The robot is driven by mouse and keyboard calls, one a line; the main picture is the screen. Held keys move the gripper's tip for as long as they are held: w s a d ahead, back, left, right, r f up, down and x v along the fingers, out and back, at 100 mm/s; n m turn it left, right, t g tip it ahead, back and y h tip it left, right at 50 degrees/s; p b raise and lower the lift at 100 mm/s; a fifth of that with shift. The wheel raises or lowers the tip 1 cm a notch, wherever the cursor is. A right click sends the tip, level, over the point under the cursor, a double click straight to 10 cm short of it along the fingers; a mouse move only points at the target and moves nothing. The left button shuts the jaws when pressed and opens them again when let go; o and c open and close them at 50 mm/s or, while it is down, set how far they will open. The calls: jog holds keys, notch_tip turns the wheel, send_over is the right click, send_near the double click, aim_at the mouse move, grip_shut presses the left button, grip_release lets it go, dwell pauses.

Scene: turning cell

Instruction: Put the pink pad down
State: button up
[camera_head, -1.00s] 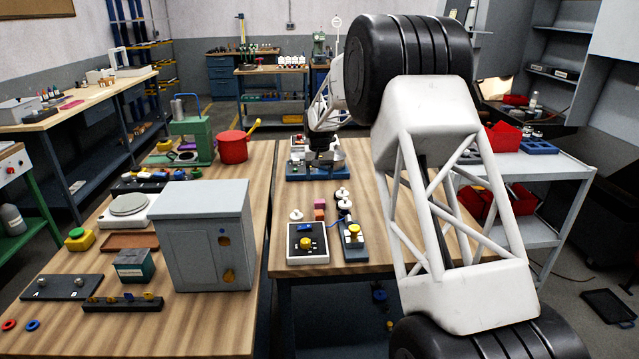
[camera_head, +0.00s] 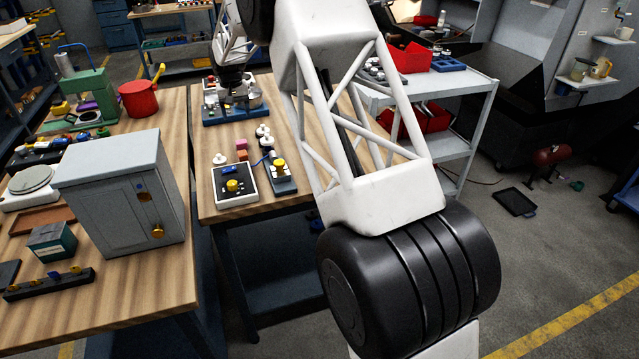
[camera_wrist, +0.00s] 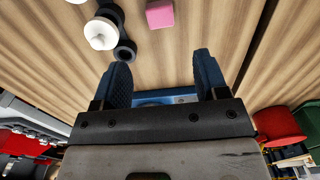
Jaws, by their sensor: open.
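A pink block (camera_wrist: 160,13), the only pink thing I can make out, lies on the wooden bench at the top of the wrist view. It also shows in the head view (camera_head: 242,143), beside a small reddish-orange block (camera_head: 242,155). My gripper (camera_wrist: 162,72) has two blue-padded fingers standing well apart, with nothing between them. The pink block is beyond the fingertips, apart from them. In the head view my gripper is low over a blue-based fixture (camera_head: 222,118) at the back of the bench; its fingers are hard to make out there.
White knobs (camera_wrist: 101,33) stand near the pink block. A grey cabinet (camera_head: 125,190) and a red pot (camera_head: 138,98) stand on the left bench.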

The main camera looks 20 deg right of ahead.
jog(key=s+d+r, duration=0.2)
jog(key=s+r, duration=0.4)
jog(key=s, duration=0.5)
jog(key=s+d+r+t, duration=0.1)
jog(key=s+d+r, duration=0.3)
jog(key=s, duration=0.6)
jog(key=s+d+r, duration=0.1)
jog(key=s+r, duration=0.6)
jog(key=s, duration=0.4)
jog(key=s+d+f, duration=0.1)
jog(key=s+f, duration=0.2)
jog(key=s, duration=1.4)
jog(key=s+d+f+t, duration=0.1)
jog(key=s+d+f, duration=0.1)
jog(key=s, duration=1.6)
jog(key=shift+s+d+f+t, duration=0.2)
jog(key=shift+f+t, duration=0.1)
jog(key=shift+f, duration=0.2)
jog(key=shift+w, duration=0.15)
jog(key=shift+c, duration=0.3)
